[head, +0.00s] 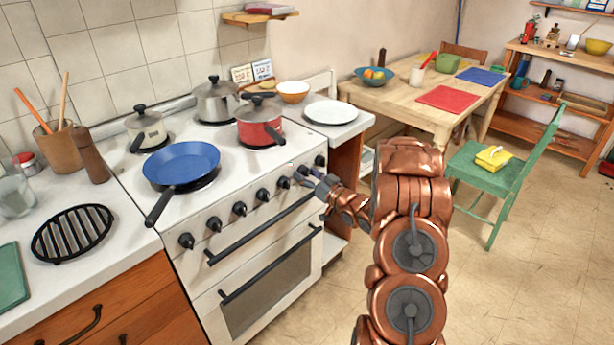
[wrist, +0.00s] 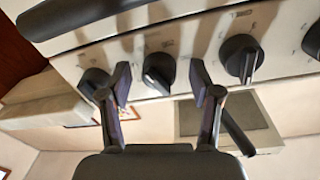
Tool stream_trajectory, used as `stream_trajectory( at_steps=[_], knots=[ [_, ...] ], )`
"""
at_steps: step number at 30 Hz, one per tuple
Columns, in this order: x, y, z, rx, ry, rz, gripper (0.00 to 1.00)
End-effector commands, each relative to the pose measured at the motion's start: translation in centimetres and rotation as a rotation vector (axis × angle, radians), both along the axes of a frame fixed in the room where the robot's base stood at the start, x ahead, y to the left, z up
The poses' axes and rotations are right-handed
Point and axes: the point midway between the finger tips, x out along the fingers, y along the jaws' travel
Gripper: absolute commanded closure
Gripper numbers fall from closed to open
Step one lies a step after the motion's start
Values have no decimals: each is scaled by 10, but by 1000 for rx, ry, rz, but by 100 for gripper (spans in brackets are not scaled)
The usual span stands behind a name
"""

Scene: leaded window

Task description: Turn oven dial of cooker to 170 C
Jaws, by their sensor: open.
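The white cooker (head: 270,290) has a row of several black dials along its front panel. My gripper (head: 308,178) is at the right part of this row in the head view. In the wrist view my gripper (wrist: 160,82) is open, with one finger on each side of a black dial (wrist: 158,68). No clear contact with that dial shows. Another dial (wrist: 93,78) lies just outside the left finger, and a third dial (wrist: 241,58) is right of the right finger. The dial markings are too small to read, and I cannot tell which setting is selected.
A black oven handle (head: 260,230) runs below the dials. A blue pan (head: 181,162), a red pot (head: 259,122) and two other pots stand on the hob. A white plate (head: 331,112) is on the counter to the right.

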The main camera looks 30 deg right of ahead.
Motion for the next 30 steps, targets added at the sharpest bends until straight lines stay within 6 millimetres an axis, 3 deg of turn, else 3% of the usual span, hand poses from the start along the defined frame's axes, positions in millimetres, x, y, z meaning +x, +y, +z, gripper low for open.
stream_trajectory(
  at_steps=[11,30],
  knots=[
    [-13,-4,1,-1,-2,-2,37],
    [-106,-17,-3,1,0,-2,37]
  ],
)
